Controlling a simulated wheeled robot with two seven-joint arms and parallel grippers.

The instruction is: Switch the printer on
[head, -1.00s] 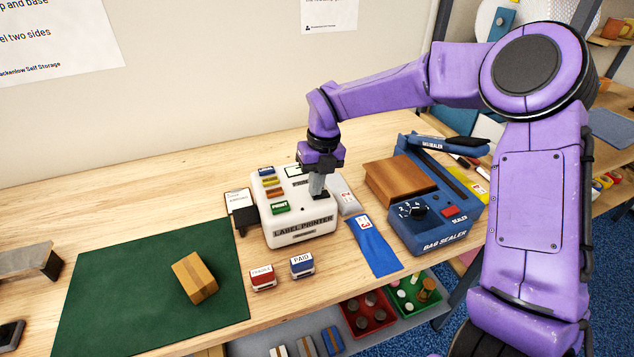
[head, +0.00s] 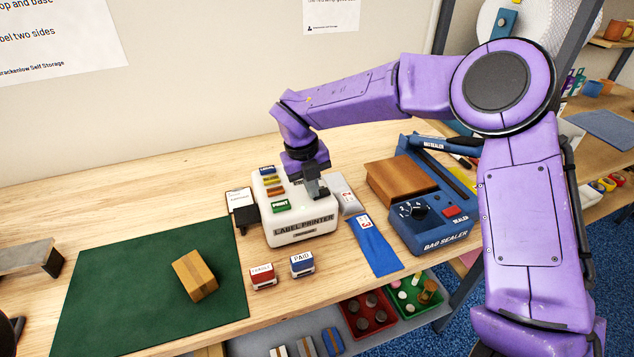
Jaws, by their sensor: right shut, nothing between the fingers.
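The label printer (head: 303,229) is a white box on the wooden bench, with a green PRINT button (head: 281,205) and several coloured keys along its left side. My right gripper (head: 318,190) is shut and empty, with its fingertips over the right part of the printer's top. The gripper and wrist hide the part of the printer under and behind them, so I cannot see a power switch or tell whether the fingertips touch. My left gripper does not show.
The blue bag sealer (head: 440,235) stands to the right, with a blue strip (head: 373,246) between it and the printer.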

